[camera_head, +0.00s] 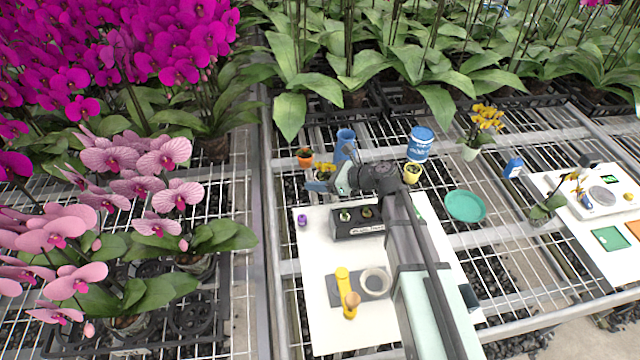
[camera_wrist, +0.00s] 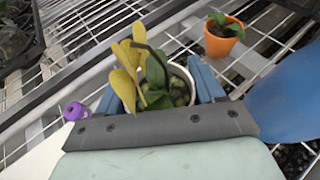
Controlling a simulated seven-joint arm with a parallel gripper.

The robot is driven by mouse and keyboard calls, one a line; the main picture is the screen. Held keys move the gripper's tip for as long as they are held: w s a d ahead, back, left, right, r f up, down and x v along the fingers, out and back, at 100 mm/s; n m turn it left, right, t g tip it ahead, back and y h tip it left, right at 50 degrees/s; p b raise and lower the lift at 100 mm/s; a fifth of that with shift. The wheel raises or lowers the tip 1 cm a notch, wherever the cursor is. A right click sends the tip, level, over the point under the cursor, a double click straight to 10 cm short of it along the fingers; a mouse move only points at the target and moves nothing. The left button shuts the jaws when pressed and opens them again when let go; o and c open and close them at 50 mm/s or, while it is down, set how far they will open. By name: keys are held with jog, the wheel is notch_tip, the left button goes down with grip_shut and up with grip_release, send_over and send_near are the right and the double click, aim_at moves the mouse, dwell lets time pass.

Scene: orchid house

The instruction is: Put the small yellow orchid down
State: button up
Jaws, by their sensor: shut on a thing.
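The small yellow orchid (camera_head: 325,167) is at my gripper (camera_head: 321,185), beyond the far left corner of a white mat (camera_head: 315,265).
An orange pot (camera_head: 305,160) and a blue vessel (camera_head: 345,141) stand close by. A purple item (camera_head: 302,220) and a black holder (camera_head: 345,230) are on the mat. A yellow pot (camera_head: 411,174) and green saucer (camera_head: 465,192) are to the right. Some wire mesh (camera_head: 450,240) is bare.

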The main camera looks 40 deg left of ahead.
notch_tip(320, 180, up, 7)
jog(key=shift+f, duration=0.1)
jog(key=w+d+m+t, duration=0.6)
jog(key=w+d, duration=0.7)
jog(key=d, duration=0.3)
jog(key=m+t+h, duration=0.4)
jog(key=m+t, duration=0.2)
send_over(461, 204)
jog(key=shift+t, duration=0.3)
jog(key=shift+w+f, duration=0.1)
jog(key=shift+f, duration=4.55)
jog(key=shift+f, duration=0.15)
jog(key=o, duration=1.1)
jog(key=shift+o, duration=0.2)
